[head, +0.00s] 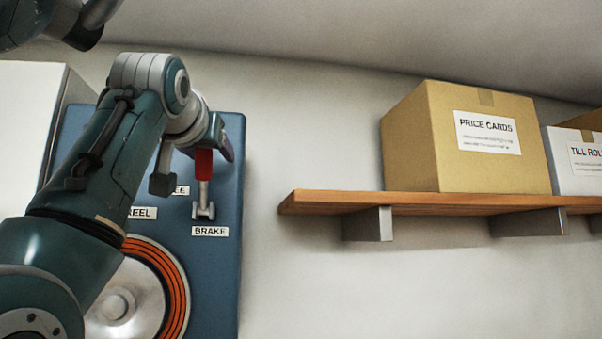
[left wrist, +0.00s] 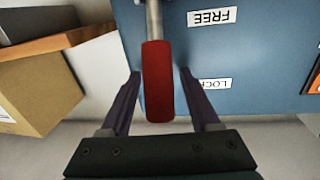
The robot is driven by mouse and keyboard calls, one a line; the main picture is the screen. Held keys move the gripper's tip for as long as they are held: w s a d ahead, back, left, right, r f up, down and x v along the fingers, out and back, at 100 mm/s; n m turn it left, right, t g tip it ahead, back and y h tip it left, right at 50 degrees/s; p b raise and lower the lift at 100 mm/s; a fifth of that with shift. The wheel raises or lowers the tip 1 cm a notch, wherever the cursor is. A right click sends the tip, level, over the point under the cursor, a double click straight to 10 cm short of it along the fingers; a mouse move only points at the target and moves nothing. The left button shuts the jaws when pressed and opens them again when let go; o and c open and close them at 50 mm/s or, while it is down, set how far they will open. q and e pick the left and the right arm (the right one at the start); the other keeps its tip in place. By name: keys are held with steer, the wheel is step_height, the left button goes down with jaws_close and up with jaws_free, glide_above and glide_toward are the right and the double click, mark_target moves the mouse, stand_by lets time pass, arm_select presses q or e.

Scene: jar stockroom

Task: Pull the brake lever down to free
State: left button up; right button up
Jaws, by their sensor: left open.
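The brake lever has a red grip (head: 203,163) on a metal rod that stands up from its pivot above the BRAKE label (head: 210,231) on the blue panel (head: 228,265). In the left wrist view, which is upside down, the red grip (left wrist: 159,95) is level with the LOCK label (left wrist: 213,84). The FREE label (left wrist: 212,17) is farther along, toward the pivot end. My left gripper (head: 222,150) is open at the grip. Its two fingers (left wrist: 160,73) stand on either side of the grip, with a gap on both sides.
A reel with an orange ring (head: 178,285) is on the panel, partly hidden by my left arm. To the right, a wooden shelf (head: 330,200) holds the PRICE CARDS box (head: 410,140) and a white TILL box (head: 562,178). The wall between panel and shelf is bare.

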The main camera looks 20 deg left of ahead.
arm_select(q)
steer(key=shift+c, duration=0.2)
jaws_close()
stand_by(1.1)
